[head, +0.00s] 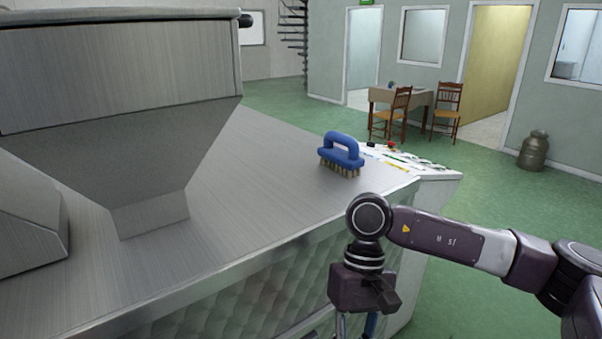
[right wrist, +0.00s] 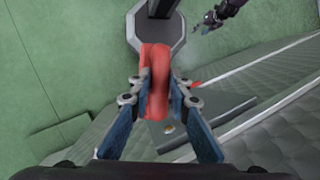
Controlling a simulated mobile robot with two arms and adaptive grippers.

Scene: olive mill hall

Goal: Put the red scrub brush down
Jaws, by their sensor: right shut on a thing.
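The red scrub brush (right wrist: 156,82) is held between the blue finger pads of my right gripper (right wrist: 158,105) in the right wrist view. Its red handle faces the camera; its bristles are hidden. Green floor and the side of a metal machine show below it. In the head view my right gripper (head: 357,326) hangs at the bottom edge in front of the machine, mostly cut off, and the red brush does not show. My left gripper (right wrist: 208,24) appears small at the top of the right wrist view, too small to judge its fingers.
A blue scrub brush (head: 341,153) stands bristles down on the machine's steel top (head: 270,185), near its right end. A large steel hopper (head: 115,110) fills the left. Labels and buttons (head: 400,158) sit on the end panel. The steel between hopper and blue brush is bare.

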